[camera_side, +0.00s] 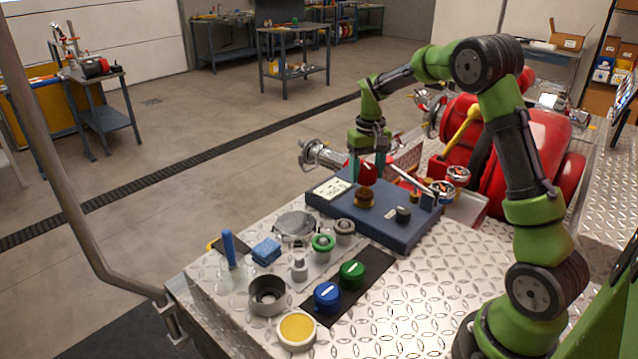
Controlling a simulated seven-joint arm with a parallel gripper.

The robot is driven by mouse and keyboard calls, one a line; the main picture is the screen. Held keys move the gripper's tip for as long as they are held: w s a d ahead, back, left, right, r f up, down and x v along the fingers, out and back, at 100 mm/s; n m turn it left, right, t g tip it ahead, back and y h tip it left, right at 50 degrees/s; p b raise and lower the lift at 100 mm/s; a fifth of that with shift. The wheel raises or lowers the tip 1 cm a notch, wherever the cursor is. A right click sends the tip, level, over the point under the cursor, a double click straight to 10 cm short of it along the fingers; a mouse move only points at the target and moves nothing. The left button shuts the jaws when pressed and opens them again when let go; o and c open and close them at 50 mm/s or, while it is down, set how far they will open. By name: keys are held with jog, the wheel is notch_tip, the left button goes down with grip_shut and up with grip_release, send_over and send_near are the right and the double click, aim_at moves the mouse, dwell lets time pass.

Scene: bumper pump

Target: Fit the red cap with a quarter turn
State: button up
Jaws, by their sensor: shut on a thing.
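My gripper (367,166) points down over the blue box (398,234) and is shut on the red cap (367,175). The cap shows between the fingers. Directly below it, a brass-brown fitting (364,198) stands on top of the blue box. The cap appears just above the fitting; from this angle I cannot tell whether they touch. The cap's underside is hidden.
A blue cap (327,296) and a green cap (352,274) sit on a black strip (373,272). A dark cup (267,295), a yellow-topped tin (297,330), a blue sponge (266,251) and a brush (229,250) stand nearby. Red machinery (535,150) lies behind right.

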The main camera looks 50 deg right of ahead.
aim_at(366, 180)
jog(key=shift+f, duration=1.65)
dwell(1.5)
jog(key=m, duration=0.4)
jog(key=shift+m, duration=0.6)
jog(key=m, duration=0.3)
jog(key=shift+m, duration=0.4)
jog(key=shift+r+m, duration=0.1)
jog(key=shift+m, duration=0.6)
